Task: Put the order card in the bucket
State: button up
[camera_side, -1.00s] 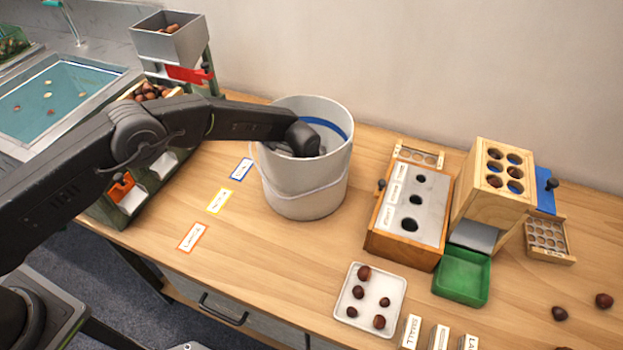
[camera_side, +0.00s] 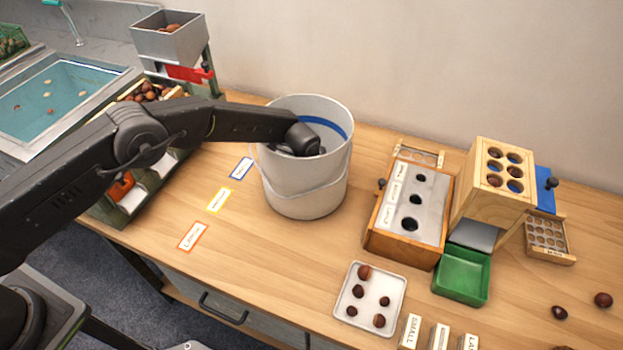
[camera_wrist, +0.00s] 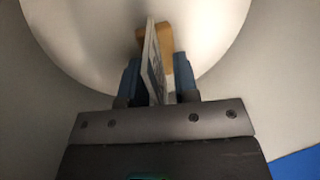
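The white bucket (camera_side: 305,190) stands upright on the wooden table, left of centre in the side view. My gripper reaches down inside it, and its fingers are hidden there by the bucket wall. In the wrist view my gripper (camera_wrist: 158,75) has its two blue fingers on either side of the order card (camera_wrist: 153,65), a pale card with dark print seen nearly edge-on. The card's tan wooden base (camera_wrist: 155,40) fills the space at the fingertips. The pale bucket inside (camera_wrist: 85,45) surrounds it. Contact with the bucket floor cannot be told.
Three label cards (camera_side: 218,200) lie left of the bucket. A sizing box (camera_side: 408,215), a wooden block stand (camera_side: 493,190), a green tray (camera_side: 462,275) and a white dish (camera_side: 350,312) with several chestnuts are to the right. More standing cards (camera_side: 412,331) are at the front edge.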

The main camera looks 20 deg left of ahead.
jog(key=v, duration=0.3)
jog(key=w+v, duration=0.1)
jog(key=v, duration=0.6)
jog(key=shift+w+r, duration=0.2)
jog(key=shift+w, duration=0.15)
jog(key=shift+r, duration=0.1)
jog(key=s+a+r+n+t, duration=0.1)
jog(key=s+a+r+n, duration=0.45)
jog(key=r, duration=0.65)
jog(key=s+a+r+n, duration=0.3)
jog(key=s+a+r, duration=0.5)
jog(key=r, duration=0.4)
jog(key=s+a+n+t, duration=0.1)
jog(key=s+a+n, duration=0.3)
jog(key=s, duration=0.7)
jog(key=s+a+n, duration=0.4)
jog(key=s+n, duration=0.1)
jog(key=s, duration=0.6)
jog(key=shift+s+a+r+t, duration=0.3)
jog(key=shift+a+r+t, duration=0.05)
jog(key=shift+a+t, duration=0.05)
jog(key=shift+n, duration=0.25)
